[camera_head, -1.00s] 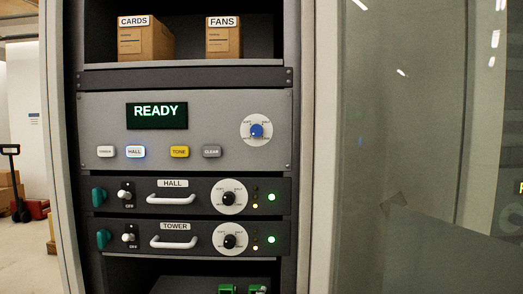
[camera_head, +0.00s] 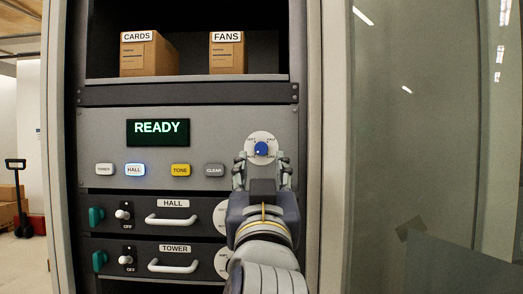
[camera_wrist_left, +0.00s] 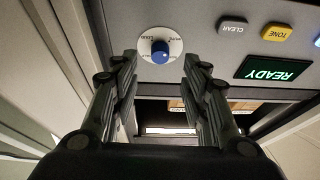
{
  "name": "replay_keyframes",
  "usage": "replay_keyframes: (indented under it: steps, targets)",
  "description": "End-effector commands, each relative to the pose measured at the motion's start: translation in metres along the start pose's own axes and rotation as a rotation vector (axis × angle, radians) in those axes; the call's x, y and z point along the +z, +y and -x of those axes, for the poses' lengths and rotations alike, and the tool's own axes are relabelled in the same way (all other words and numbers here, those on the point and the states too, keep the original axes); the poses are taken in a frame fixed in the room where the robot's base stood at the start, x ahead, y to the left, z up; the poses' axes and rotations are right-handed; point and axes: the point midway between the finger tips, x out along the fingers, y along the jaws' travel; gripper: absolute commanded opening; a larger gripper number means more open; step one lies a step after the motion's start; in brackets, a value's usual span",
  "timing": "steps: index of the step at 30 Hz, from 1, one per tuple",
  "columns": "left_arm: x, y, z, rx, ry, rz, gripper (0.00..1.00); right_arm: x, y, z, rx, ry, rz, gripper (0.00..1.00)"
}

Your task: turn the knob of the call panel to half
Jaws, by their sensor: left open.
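The call panel (camera_head: 95,130) is a grey rack unit with a green "READY" display (camera_head: 158,132) and a row of buttons. Its blue knob (camera_head: 261,149) sits on a white round dial at the panel's right; the dial's small lettering is hard to read. My left gripper (camera_head: 262,160) is in front of the panel, just below and around the knob in the head view. In the left wrist view the knob (camera_wrist_left: 160,52) shows between and beyond the open fingers (camera_wrist_left: 158,62), with nothing held. The right gripper is not in view.
The HALL unit (camera_head: 110,197) and TOWER unit (camera_head: 112,245) lie below, with handles and switches; my arm partly hides their dials. Boxes labelled CARDS (camera_head: 150,58) and FANS (camera_head: 227,58) stand on the shelf above. A glass door (camera_head: 420,150) is at the right.

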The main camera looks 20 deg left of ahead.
Motion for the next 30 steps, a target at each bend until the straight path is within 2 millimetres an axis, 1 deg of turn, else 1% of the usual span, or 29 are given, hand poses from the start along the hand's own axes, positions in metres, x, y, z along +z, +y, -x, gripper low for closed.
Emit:
replay_keyframes:
  steps: [1, 3, 6, 9, 13, 21, 22, 23, 24, 27, 30]
  targets:
    - [-0.003, -0.002, -0.013, -0.004, 0.0, -0.005, 0.42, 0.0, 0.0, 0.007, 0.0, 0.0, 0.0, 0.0]
    - [-0.003, -0.001, -0.025, -0.004, 0.0, -0.005, 0.42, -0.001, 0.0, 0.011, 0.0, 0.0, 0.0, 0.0]
    - [-0.002, -0.001, -0.04, -0.002, -0.001, -0.003, 0.42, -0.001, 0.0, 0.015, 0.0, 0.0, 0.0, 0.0]
    - [-0.001, -0.001, -0.051, -0.002, -0.001, -0.003, 0.42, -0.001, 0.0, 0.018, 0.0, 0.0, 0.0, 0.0]
    - [0.0, 0.0, -0.058, -0.001, 0.0, 0.0, 0.42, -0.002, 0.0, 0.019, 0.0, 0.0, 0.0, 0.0]
    - [0.0, 0.0, -0.059, 0.0, 0.0, 0.001, 0.42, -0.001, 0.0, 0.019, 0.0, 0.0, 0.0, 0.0]
    - [0.0, 0.0, -0.058, 0.0, 0.0, 0.001, 0.37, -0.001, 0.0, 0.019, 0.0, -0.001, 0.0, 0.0]
    - [0.0, 0.0, -0.058, 0.0, 0.0, 0.001, 0.3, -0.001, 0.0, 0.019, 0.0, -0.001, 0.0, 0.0]
    - [0.0, 0.0, -0.058, 0.0, 0.0, 0.0, 0.21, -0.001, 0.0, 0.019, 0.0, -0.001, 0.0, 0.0]
    - [0.0, 0.0, -0.058, 0.0, 0.0, 0.0, 0.0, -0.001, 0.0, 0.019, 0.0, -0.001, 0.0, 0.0]
    - [0.0, 0.0, -0.058, 0.0, 0.0, 0.0, 0.0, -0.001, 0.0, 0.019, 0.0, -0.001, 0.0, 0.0]
